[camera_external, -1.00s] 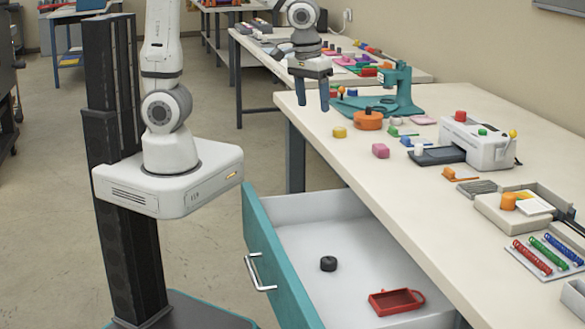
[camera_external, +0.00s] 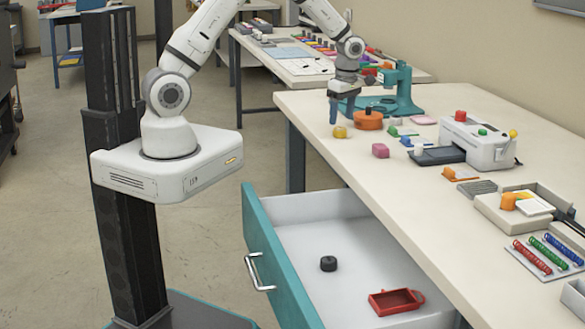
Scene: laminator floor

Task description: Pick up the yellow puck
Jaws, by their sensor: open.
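The yellow puck (camera_external: 340,132) is a small round piece lying on the bench top (camera_external: 440,225), near its far left end. My gripper (camera_external: 341,117) points down just above and behind the puck, its jaws open and empty. One blue-grey finger shows clearly, close to the puck's upper left in the picture. The other finger is hard to make out against the teal stand. I cannot tell whether the finger touches the puck.
An orange round holder (camera_external: 369,120) and a teal press stand (camera_external: 395,93) are close on the right. A white laminator (camera_external: 480,142) stands farther right. An open drawer (camera_external: 262,245) holds a black puck and a red tray.

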